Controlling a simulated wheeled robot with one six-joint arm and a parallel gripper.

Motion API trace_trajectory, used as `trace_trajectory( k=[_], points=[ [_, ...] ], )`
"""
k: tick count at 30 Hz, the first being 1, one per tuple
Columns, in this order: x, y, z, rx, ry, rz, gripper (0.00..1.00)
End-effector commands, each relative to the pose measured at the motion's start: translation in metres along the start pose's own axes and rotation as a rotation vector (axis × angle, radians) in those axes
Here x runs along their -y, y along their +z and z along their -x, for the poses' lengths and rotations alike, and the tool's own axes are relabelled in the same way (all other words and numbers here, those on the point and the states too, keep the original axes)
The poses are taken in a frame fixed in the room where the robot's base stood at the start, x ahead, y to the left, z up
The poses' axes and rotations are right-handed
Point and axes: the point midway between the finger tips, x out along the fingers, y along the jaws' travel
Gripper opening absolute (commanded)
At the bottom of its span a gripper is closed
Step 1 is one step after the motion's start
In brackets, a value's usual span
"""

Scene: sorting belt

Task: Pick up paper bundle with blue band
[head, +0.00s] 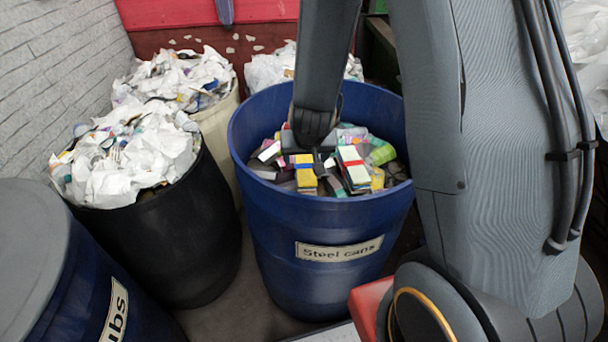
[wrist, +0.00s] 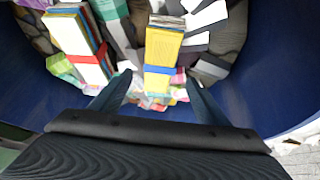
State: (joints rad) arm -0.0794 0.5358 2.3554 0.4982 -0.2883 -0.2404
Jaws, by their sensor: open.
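The paper bundle with the blue band (head: 305,180) is yellow on its visible face and lies among mixed items inside the blue barrel. In the wrist view the same bundle (wrist: 163,48) is upright in the picture, its blue band across its lower part. My gripper (wrist: 160,84) is open, with one finger on each side of the bundle's lower end. Whether the fingers touch it, or how far above it they are, I cannot tell. In the head view my gripper (head: 318,164) is down inside the barrel, just right of the bundle, its fingers partly hidden.
A bundle with a red band (head: 355,170) lies right of it in the head view, and left in the wrist view (wrist: 78,40). The blue barrel (head: 318,232), labelled "Steel cans", has high walls around my gripper. A black barrel (head: 180,250) of crumpled paper stands left.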

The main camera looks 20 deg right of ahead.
Motion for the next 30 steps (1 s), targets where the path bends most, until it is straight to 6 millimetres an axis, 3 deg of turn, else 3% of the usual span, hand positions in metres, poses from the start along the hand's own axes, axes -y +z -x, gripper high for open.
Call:
trace_trajectory(
  k=[21,30],
  points=[
    [-0.001,0.003,-0.065,0.002,0.001,-0.001,0.69],
    [-0.001,0.002,-0.074,0.001,0.0,0.0,0.69]
  ],
)
